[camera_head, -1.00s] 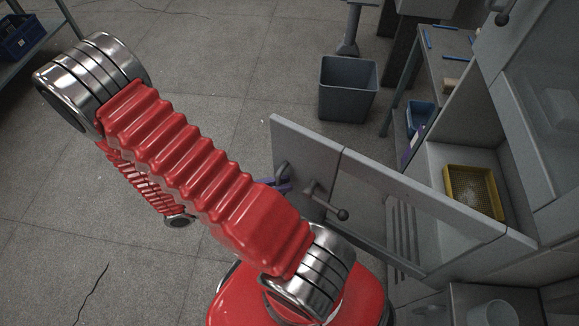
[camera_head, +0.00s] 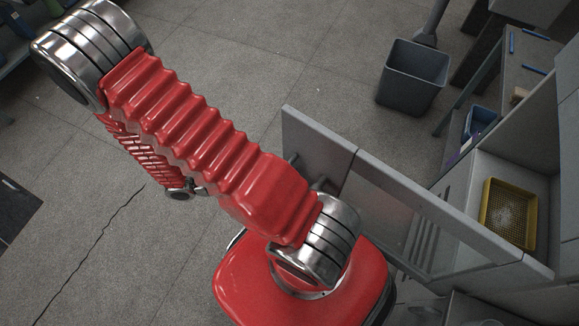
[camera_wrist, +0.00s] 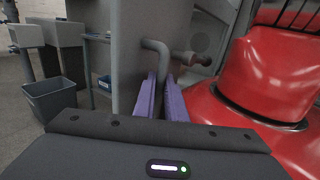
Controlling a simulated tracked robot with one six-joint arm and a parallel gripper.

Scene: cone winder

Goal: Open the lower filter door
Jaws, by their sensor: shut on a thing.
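A grey door panel (camera_head: 312,145) stands out from the cabinet at the middle of the head view, with a longer windowed panel (camera_head: 415,215) to its right. A seam separates them; I cannot tell for sure which is the lower filter door. In the wrist view a grey bent bar handle (camera_wrist: 158,50) runs from a grey panel (camera_wrist: 135,45) down between the purple fingers of my gripper (camera_wrist: 162,98). The gripper is shut on this handle. In the head view my red arm hides the gripper and most of the handle.
The cabinet's open bay holds a yellow basket (camera_head: 508,215). A grey bin (camera_head: 412,77) stands on the floor behind the panels, near a bench (camera_head: 525,75) with blue items. My red base is close beside the panels.

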